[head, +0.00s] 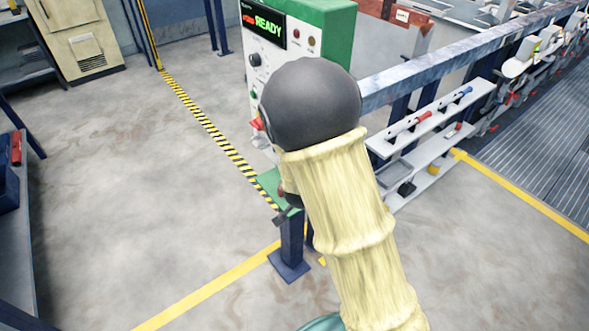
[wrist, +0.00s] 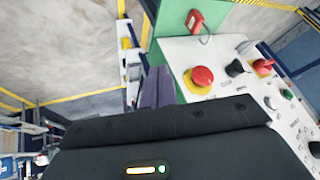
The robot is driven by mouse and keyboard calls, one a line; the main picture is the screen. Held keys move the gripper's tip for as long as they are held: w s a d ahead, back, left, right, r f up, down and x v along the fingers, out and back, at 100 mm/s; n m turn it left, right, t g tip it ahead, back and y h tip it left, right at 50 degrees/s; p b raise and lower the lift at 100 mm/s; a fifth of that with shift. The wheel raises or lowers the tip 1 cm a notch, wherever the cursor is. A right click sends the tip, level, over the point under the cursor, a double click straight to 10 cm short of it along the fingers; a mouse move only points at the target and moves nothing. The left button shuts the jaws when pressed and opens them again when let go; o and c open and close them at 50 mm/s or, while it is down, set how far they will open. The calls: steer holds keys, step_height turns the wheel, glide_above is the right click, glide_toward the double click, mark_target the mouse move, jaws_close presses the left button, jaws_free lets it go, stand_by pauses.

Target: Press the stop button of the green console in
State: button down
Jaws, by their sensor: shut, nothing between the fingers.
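The green console (head: 338,22) stands upright in the head view, with a white front panel and a lit display reading READY. In the wrist view its white panel (wrist: 225,52) runs along the right, tilted. A red mushroom button on a yellow base (wrist: 203,76), which looks like the stop button, stands on that panel. My gripper (wrist: 156,86) shows as dark purple fingers, shut and empty, left of the red button and apart from it in the picture. Its distance from the panel is hard to tell. In the head view my arm hides the console's lower front.
Beside the red button are a black knob (wrist: 235,68), a red-handled switch (wrist: 262,67), a green button (wrist: 288,95) and a red padlock (wrist: 196,21). A white shelf rack (head: 430,128) stands right of the console. The floor at left (head: 130,190) is clear.

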steer(key=w+a+f+m+t+h+b, duration=0.1)
steer(key=w+a+f+m+t+h, duration=0.1)
steer(key=w+a+t, duration=0.4)
steer(key=a+t, duration=0.3)
steer(key=a, duration=0.3)
steer(key=shift+a+f+m, duration=0.2)
steer(key=shift+f+m, duration=0.2)
steer(key=shift+w+d, duration=0.1)
steer(key=shift+w, duration=0.05)
steer(key=w+d, duration=0.5)
steer(key=d, duration=0.2)
steer(key=shift+d+b, duration=0.1)
steer(key=shift+b, duration=0.2)
stand_by(1.2)
steer(key=shift+w+d, duration=0.15)
steer(key=shift+d, duration=0.2)
